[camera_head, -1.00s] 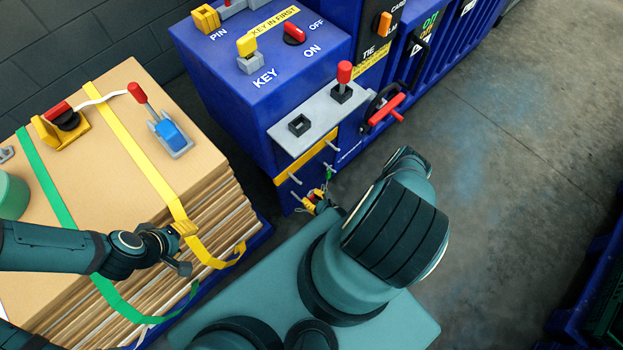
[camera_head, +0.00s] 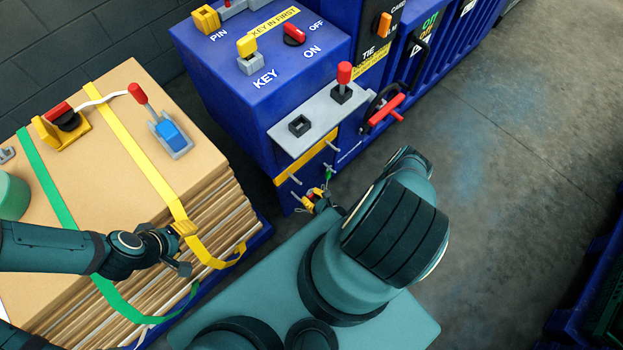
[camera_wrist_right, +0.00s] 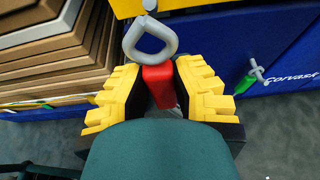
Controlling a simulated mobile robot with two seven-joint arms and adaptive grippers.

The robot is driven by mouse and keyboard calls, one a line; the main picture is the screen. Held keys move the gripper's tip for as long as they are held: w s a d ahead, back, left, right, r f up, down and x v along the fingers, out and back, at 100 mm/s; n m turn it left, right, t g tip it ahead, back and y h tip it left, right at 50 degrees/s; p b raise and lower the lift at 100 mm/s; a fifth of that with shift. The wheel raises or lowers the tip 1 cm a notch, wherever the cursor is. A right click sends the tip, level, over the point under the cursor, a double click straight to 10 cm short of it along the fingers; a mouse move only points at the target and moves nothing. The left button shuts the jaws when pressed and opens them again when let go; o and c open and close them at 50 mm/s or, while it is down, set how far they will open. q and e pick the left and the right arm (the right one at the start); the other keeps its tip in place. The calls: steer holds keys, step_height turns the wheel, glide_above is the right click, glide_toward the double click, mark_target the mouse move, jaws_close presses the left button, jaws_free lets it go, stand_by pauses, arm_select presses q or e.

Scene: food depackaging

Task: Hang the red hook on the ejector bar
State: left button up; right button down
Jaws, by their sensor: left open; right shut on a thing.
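The red hook (camera_wrist_right: 160,86) is a red block with a grey loop (camera_wrist_right: 150,38) in the right wrist view. My right gripper (camera_head: 313,200) has yellow fingertips and is shut on the red block; it also shows in the right wrist view (camera_wrist_right: 161,92). The loop points up towards a grey peg (camera_wrist_right: 149,5) on a yellow strip. I cannot tell whether the loop touches this peg. I cannot tell for sure which peg is the ejector bar. My left gripper (camera_head: 181,250) is open beside the yellow strap, over the stack's side.
The blue machine (camera_head: 237,110) carries a yellow strip (camera_head: 313,157) with grey pegs. A green item (camera_head: 328,174) hangs at one lower peg. A strapped cardboard stack (camera_head: 105,165) stands at left. Open floor (camera_head: 510,150) lies at right.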

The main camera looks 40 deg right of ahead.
steer(key=shift+w+a+b, duration=0.15)
steer(key=shift+w+b, duration=0.2)
steer(key=shift+w, duration=1.7)
steer(key=shift+w+f, duration=0.1)
steer(key=shift+b+x, duration=0.85)
steer(key=shift+x, duration=0.3)
steer(key=shift+w+f, duration=0.1)
steer(key=shift+w, duration=0.05)
steer(key=shift+w+a, duration=0.1)
steer(key=shift+w, duration=0.8)
steer(key=shift+f+b, duration=0.2)
steer(key=shift+b, duration=0.2)
